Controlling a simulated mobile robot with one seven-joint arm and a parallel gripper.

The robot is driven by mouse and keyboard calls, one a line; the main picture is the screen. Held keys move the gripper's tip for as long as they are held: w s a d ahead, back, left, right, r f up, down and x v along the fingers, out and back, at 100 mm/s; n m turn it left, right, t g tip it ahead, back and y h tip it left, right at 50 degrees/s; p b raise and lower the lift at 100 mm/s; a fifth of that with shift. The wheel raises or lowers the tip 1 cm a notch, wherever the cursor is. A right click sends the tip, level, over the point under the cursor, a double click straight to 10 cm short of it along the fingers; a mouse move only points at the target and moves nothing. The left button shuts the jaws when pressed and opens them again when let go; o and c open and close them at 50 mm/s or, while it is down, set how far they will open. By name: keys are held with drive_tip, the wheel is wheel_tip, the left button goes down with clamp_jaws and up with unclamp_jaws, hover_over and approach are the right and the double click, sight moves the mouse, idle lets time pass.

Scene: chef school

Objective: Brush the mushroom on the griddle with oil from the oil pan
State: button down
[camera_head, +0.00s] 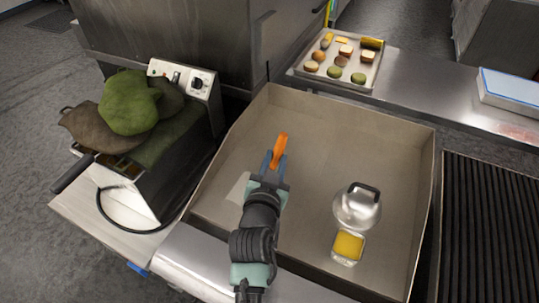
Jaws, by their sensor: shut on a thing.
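My gripper (274,174) is over the left half of the griddle (385,150), a wide steel surface with raised walls. It is shut on an orange-handled tool, likely the brush (281,147), whose orange end points away from me. Its bristles cannot be made out. The oil pan (348,246), a small clear-sided container with yellow contents, is at the griddle's front right, to the right of my gripper. I cannot make out a mushroom on the griddle. My arm hides part of the griddle's front left.
A shiny dome with a black handle (357,207) is just behind the oil pan. A pale flat patch (238,188) shows left of my gripper. A tray of food pieces (310,75) stands behind the griddle. A fryer (170,165) is left; a ribbed grill (490,225) is right.

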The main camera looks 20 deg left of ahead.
drive_tip(key=shift+d+f, duration=0.15)
drive_tip(key=shift+d, duration=0.05)
drive_tip(key=shift+a, duration=0.1)
drive_tip(key=shift+s+a+b, duration=0.1)
drive_tip(key=shift+a+b, duration=0.45)
drive_tip(key=shift+b, duration=0.15)
wheel_tip(320, 180, up, 8)
drive_tip(key=p, duration=0.6)
drive_tip(key=shift+r, duration=0.25)
